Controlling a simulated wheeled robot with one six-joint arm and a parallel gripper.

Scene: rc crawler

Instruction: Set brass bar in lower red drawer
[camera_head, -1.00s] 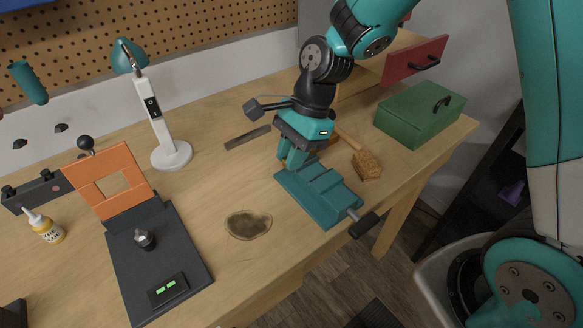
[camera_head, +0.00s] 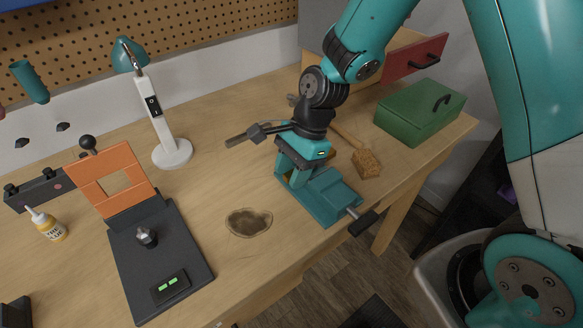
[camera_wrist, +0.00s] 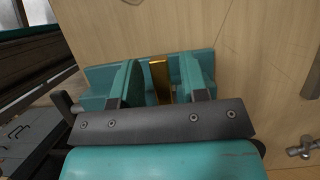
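The brass bar (camera_wrist: 159,78) stands between the teal fingers of my gripper in the wrist view. Some space shows on the bar's right side, and the fingers do not look closed on it. My gripper (camera_head: 291,178) is open, pointing down at the back of the teal vise (camera_head: 325,196). The vise also shows behind the fingers in the wrist view (camera_wrist: 97,76). In the head view my gripper mostly hides the bar. A red drawer front (camera_head: 413,60) with a black handle stands at the upper right. My arm hides part of its wooden cabinet, so I cannot tell its level.
A green box (camera_head: 420,112) stands right of the vise, below the red drawer front. A white lamp (camera_head: 172,153) and an orange-framed black fixture (camera_head: 160,255) are at left. The bench around the brown stain (camera_head: 249,222) is clear.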

